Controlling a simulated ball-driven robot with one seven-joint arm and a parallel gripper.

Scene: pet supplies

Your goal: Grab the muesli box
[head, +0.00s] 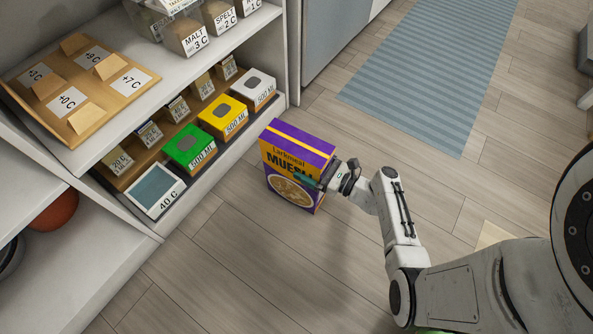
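The muesli box (285,160) is purple and yellow, with "Larkmesl MUESLI" lettering and a bowl picture on its front. It is upright, slightly tilted in the picture, in front of the shelf's right end. My gripper (322,180) is at the box's right edge. A dark finger lies across the front face, over the end of the lettering. The other finger is hidden, so I cannot tell whether the gripper is closed on the box. I also cannot tell whether the box rests on the floor or hangs above it.
A white shelf unit (262,115) on the left holds green (189,147), yellow (222,117) and white (253,89) boxes and a tilted tray (140,88) of labelled packets. A blue striped rug (430,75) lies behind. The wooden floor (240,270) in front is clear.

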